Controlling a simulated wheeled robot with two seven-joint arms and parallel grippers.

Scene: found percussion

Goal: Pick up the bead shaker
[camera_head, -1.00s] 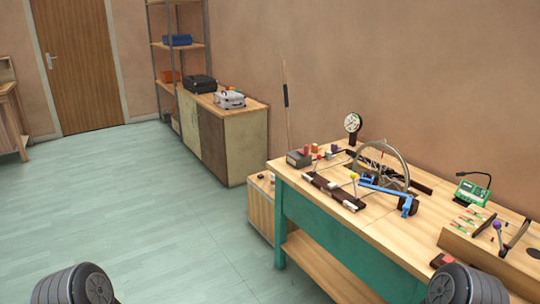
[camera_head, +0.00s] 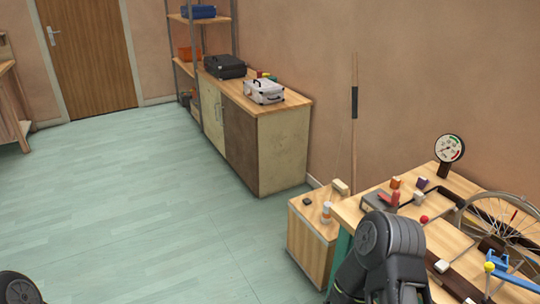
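I cannot tell for certain which object is the bead shaker. A small upright cylinder (camera_head: 326,211), pale with an orange-brown part, stands on the low wooden cabinet (camera_head: 312,245) beside the workbench; it may be the shaker, but it is too small to be sure. A small dark item (camera_head: 307,201) and a pale block (camera_head: 340,187) are also on that cabinet. My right arm shows at the lower middle right, in front of the workbench corner. A bit of my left arm shows at the bottom left corner. Neither gripper's fingers are visible.
The workbench (camera_head: 345,213) at right holds a dial gauge (camera_head: 448,149), a spoked wheel (camera_head: 497,216), a grey box (camera_head: 377,203) and small coloured parts. A long cabinet (camera_head: 282,152) with a black case (camera_head: 225,66) and silver case (camera_head: 263,91) stands behind. The floor (camera_head: 160,200) at left is clear.

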